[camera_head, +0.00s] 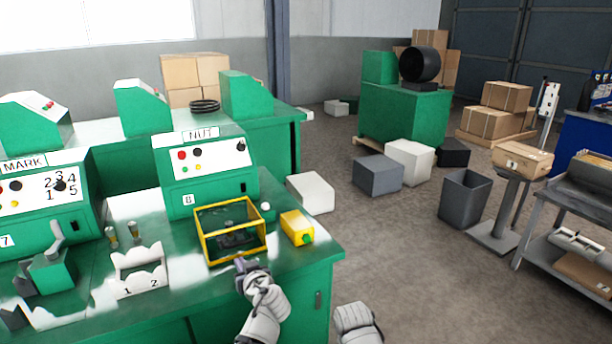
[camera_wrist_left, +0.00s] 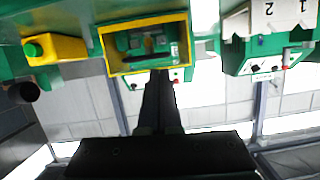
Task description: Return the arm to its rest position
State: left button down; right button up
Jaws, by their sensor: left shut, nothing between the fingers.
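My left gripper (camera_head: 243,266) is at the front edge of the green bench in the head view. It is shut and empty, just in front of a yellow-framed guard box (camera_head: 207,243). In the left wrist view, my dark fingers (camera_wrist_left: 160,78) lie together, pointing toward the yellow frame (camera_wrist_left: 145,22). My white left arm comes up from the bottom of the head view. A white piece of my other arm shows to its right, at the bottom edge. Its gripper is not seen.
A yellow box with a green button (camera_head: 297,228) stands right of the guard. A white two-slot holder (camera_head: 140,272) marked 1 and 2 stands to its left. The NUT machine (camera_head: 205,172) is behind. Open floor lies right of the bench, with a grey bin (camera_head: 465,200).

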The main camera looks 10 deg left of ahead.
pick_arm(q)
jog(key=s+d+f+m+g+h, duration=0.4)
jog(key=s+d+f+m+g, duration=0.15)
jog(key=s+d+f, duration=0.35)
jog(key=s+d+f+m+g+h, duration=0.3)
jog(key=s+d+f+m+g, duration=0.3)
jog(key=s+d, duration=0.45)
notch_tip(320, 180, up, 12)
jog(key=n+p, duration=0.1)
jog(key=p, duration=1.1)
jog(key=shift+s+a+f+g, duration=0.15)
jog(key=shift+s+a+g, duration=0.05)
jog(key=shift+a+g, duration=0.2)
